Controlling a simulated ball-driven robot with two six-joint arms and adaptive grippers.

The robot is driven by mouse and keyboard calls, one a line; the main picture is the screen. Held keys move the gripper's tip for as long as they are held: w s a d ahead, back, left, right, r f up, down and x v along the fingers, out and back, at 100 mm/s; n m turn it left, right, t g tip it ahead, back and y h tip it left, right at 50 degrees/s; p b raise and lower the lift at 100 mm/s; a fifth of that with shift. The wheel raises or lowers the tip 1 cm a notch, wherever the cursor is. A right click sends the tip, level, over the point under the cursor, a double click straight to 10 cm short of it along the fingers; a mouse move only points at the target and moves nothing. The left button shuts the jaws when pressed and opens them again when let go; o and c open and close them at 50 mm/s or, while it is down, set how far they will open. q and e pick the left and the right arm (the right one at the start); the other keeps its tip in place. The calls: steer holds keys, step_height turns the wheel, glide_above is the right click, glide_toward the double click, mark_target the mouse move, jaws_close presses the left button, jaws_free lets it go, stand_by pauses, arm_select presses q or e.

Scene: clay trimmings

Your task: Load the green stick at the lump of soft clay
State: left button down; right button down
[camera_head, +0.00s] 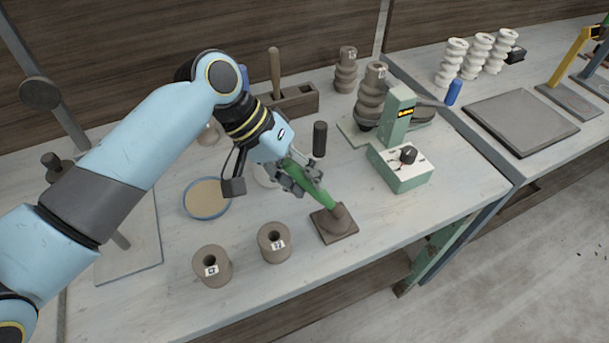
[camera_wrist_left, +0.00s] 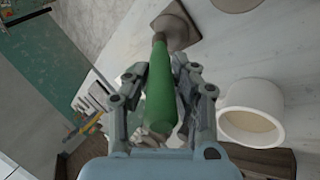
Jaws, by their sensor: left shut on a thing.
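The green stick (camera_head: 318,190) is held in my left gripper (camera_head: 303,178), which is shut on it. The stick slants down to the right, and its lower end meets the brown lump of soft clay (camera_head: 341,217). The clay rests on a dark square slab on the bench. In the left wrist view the stick (camera_wrist_left: 160,95) lies between the two fingers of my left gripper (camera_wrist_left: 162,88), its far end at the brown clay (camera_wrist_left: 175,30). I cannot tell whether the tip touches or enters the clay. My right gripper is not in view.
A blue-rimmed dish (camera_head: 205,199) lies left of the gripper. A green device with a dial (camera_head: 401,168) stands to the right. The bench's front right is bare.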

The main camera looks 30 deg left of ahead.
arm_select(q)
step_height(320, 180, up, 5)
steer(key=p, duration=0.6)
steer(key=shift+r, duration=1)
